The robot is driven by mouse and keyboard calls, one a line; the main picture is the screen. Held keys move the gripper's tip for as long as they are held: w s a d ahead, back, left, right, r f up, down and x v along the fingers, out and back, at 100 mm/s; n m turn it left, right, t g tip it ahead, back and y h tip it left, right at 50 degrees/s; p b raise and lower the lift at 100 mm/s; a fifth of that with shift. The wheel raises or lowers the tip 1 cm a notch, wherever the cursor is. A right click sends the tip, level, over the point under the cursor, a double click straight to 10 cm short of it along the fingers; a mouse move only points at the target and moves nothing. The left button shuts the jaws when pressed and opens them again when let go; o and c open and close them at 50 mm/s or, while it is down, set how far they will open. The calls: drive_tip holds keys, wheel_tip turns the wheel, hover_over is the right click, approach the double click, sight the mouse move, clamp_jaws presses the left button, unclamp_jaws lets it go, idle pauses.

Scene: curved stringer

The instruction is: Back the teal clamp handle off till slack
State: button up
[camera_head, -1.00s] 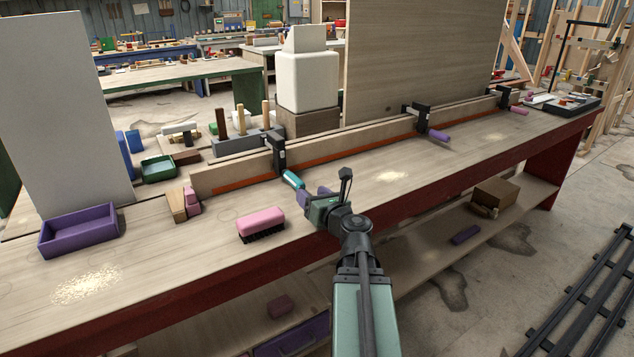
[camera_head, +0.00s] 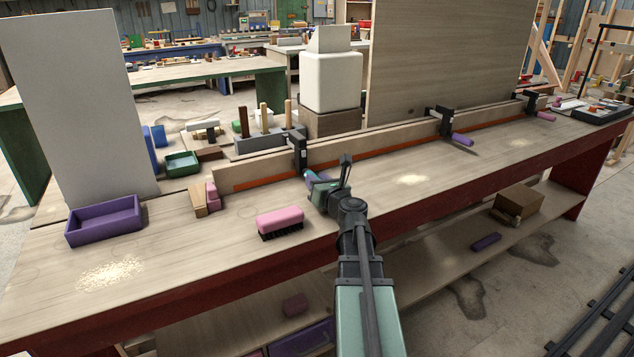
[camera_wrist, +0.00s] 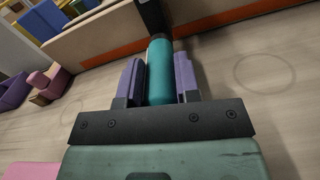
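The teal clamp handle (camera_wrist: 160,72) belongs to the nearest black clamp (camera_head: 299,150), on the left part of the long curved strip. In the wrist view the handle runs between the two purple fingers of my gripper (camera_wrist: 159,82), its near end close to the palm. The fingers lie along both sides of it with very little space showing. I cannot tell whether they press on it. In the head view my gripper (camera_head: 317,184) is at the handle and hides most of it; only a bit of teal shows near the clamp.
A pink brush (camera_head: 280,219) lies on the bench left of my gripper. A purple tray (camera_head: 104,222) and small pink and wooden blocks (camera_head: 205,199) are farther left. Two clamps with purple (camera_head: 462,139) and pink handles (camera_head: 546,116) hold the strip farther right. The bench front right of my gripper is clear.

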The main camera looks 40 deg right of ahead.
drive_tip(key=shift+c, duration=1)
drive_tip(key=n, duration=0.4)
drive_tip(key=shift+a+n, duration=0.1)
drive_tip(key=shift+n, duration=0.2)
drive_tip(key=o, duration=0.9)
drive_tip(key=shift+s, duration=0.1)
